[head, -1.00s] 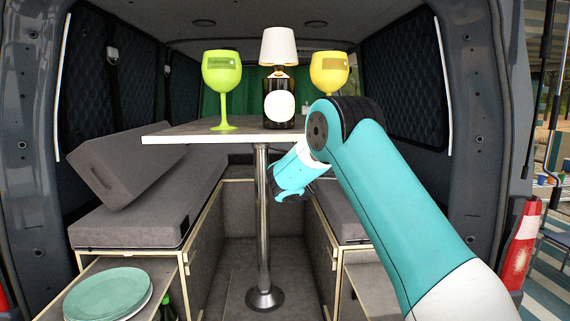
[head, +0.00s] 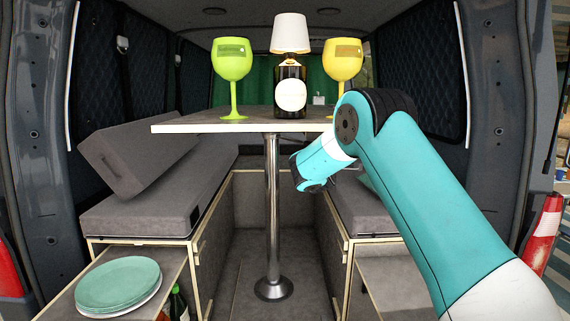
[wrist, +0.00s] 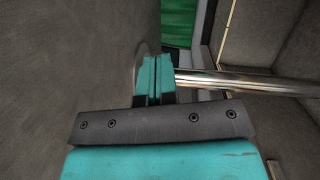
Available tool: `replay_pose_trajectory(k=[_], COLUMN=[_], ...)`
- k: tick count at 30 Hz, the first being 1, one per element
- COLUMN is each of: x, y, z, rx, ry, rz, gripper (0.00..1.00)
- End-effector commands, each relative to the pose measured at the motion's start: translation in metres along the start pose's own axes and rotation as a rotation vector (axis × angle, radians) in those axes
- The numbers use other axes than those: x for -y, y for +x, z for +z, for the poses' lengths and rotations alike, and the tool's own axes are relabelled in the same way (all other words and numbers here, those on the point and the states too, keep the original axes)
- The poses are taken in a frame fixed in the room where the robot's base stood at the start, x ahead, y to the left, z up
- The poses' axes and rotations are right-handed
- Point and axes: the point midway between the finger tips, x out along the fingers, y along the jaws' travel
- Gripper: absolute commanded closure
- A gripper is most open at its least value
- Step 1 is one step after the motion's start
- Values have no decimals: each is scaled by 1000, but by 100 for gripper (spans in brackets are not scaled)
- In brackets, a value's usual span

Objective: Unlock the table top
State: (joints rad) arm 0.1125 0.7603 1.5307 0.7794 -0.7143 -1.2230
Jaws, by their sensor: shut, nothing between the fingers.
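The table top (head: 230,125) is a thin light-edged slab on a chrome pole (head: 272,210) inside the van. My gripper (head: 312,187) is below the table top, to the right of the pole; its fingertips are not clear in the head view. In the wrist view, my gripper (wrist: 153,70) has its two teal fingers together and empty. There the grey underside of the table top (wrist: 60,80) fills the left, and the pole (wrist: 240,83) runs to the right behind the fingers. A round plate at the pole's top is partly hidden. I cannot make out a lock.
A green goblet (head: 232,75), a bottle lamp (head: 291,85) and a yellow goblet (head: 343,65) stand on the table top. Bench seats (head: 140,210) flank the pole. Plates (head: 118,285) and a bottle (head: 178,303) are at lower left. The floor around the pole base is clear.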

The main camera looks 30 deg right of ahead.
Motion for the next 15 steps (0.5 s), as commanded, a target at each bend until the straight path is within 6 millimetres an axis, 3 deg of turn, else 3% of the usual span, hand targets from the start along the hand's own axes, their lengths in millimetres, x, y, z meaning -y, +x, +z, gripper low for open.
replay_pose_trajectory(k=[6, 15], x=[10, 10], y=[-31, -96], z=[-15, 6], rx=[2, -2], ry=[0, 0], rz=[0, 1], gripper=[100, 100])
